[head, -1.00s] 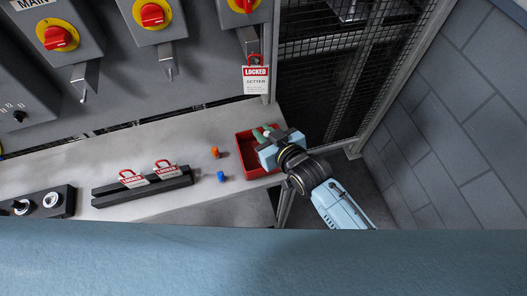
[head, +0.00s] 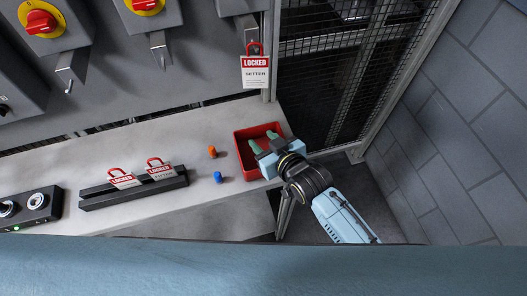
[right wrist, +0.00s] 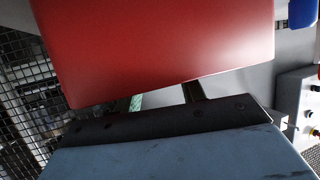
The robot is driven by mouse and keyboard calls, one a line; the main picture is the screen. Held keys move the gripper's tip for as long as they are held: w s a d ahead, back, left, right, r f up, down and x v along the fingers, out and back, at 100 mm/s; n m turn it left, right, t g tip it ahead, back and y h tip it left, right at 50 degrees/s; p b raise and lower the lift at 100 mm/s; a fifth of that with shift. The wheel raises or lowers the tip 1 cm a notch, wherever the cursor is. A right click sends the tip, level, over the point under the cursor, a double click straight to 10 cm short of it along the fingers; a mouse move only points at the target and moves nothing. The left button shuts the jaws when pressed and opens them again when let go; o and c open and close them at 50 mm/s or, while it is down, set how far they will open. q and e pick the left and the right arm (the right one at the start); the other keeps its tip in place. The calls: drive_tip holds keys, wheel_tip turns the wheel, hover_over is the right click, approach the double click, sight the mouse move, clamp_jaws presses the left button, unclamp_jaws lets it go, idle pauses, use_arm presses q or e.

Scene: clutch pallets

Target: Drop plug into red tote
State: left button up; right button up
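The red tote (head: 241,158) sits at the right end of the grey bench. My right gripper (head: 264,141) reaches into its top from the right. Its two green fingertips stand apart, with nothing visible between them. In the right wrist view the tote's red wall (right wrist: 160,45) fills the upper middle and hides most of the fingers. An orange plug (head: 212,152) and a blue plug (head: 218,177) stand on the bench left of the tote, apart from the gripper. I see no plug in the visible part of the tote. My left gripper is not in view.
A black rail (head: 135,192) with two red "LOCKED" tags lies on the bench to the left. A control box (head: 30,208) is farther left. Another locked tag (head: 255,70) hangs from a switch above the tote. A mesh fence (head: 345,75) stands behind at right.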

drive_tip(key=shift+s, duration=0.1)
drive_tip(key=v, duration=1.3)
drive_tip(key=shift+d, duration=0.2)
